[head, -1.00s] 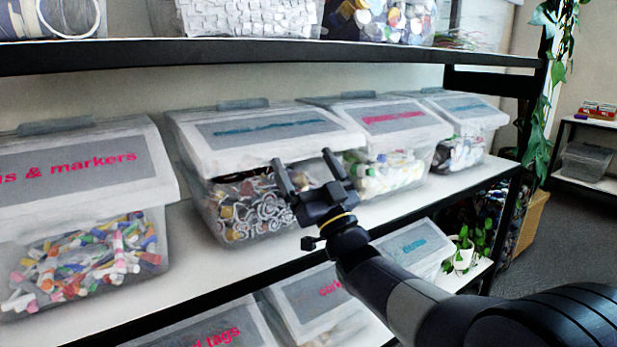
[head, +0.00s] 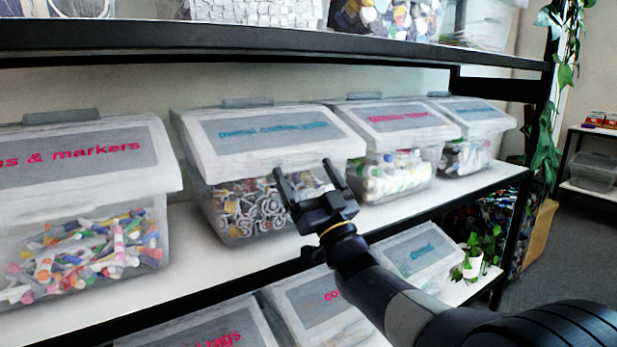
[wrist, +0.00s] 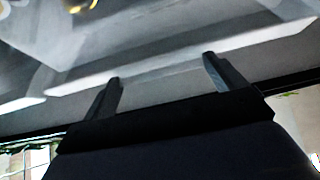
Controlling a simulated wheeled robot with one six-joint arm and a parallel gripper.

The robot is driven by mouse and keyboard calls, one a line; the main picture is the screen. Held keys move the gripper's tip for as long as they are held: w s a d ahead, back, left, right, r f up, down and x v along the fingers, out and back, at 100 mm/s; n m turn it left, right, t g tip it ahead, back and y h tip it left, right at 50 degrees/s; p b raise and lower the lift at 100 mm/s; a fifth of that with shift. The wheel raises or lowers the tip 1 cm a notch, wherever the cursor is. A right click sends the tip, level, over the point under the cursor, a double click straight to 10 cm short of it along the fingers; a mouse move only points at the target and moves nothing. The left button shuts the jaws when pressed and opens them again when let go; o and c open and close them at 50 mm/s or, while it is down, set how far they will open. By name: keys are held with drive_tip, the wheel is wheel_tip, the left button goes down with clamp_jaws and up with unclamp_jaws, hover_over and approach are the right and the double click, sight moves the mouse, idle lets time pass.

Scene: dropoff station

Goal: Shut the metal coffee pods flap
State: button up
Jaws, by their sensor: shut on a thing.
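The metal coffee pods flap (head: 262,166) is the pale sloping lid of a clear bin (head: 236,226), with teal lettering on a grey label (head: 255,127). The bin holds rings and pods. The flap lies tilted down over the bin's front and looks closed or nearly so. My gripper (head: 306,168) is at the flap's front lower edge, right of its middle. Its fingers stand apart, on the flap's edge. The exact contact is hard to see. In the wrist view, the two fingers (wrist: 163,78) reach up to a pale edge.
A markers bin (head: 80,170) stands on the left. Bins with pink (head: 395,117) and teal (head: 475,107) labels stand on the right. A black-edged upper shelf (head: 250,42) runs above. A plant (head: 548,140) hangs at the right end.

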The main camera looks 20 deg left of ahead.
drive_tip(key=shift+w+a+f, duration=0.1)
drive_tip(key=shift+a+f, duration=0.1)
drive_tip(key=shift+f, duration=0.45)
drive_tip(key=o, duration=1.1)
drive_tip(key=shift+w+a+f, duration=0.1)
drive_tip(key=shift+a, duration=0.05)
drive_tip(key=shift+c, duration=0.2)
drive_tip(key=shift+o, duration=0.2)
drive_tip(key=shift+r, duration=0.25)
drive_tip(key=shift+d, duration=0.2)
drive_tip(key=v, duration=1)
drive_tip(key=shift+s+d+f+p, duration=0.2)
drive_tip(key=shift+s+p, duration=0.15)
drive_tip(key=shift+p, duration=0.1)
drive_tip(key=x, duration=1.1)
drive_tip(key=shift+d+b, duration=0.1)
drive_tip(key=shift+b, duration=0.3)
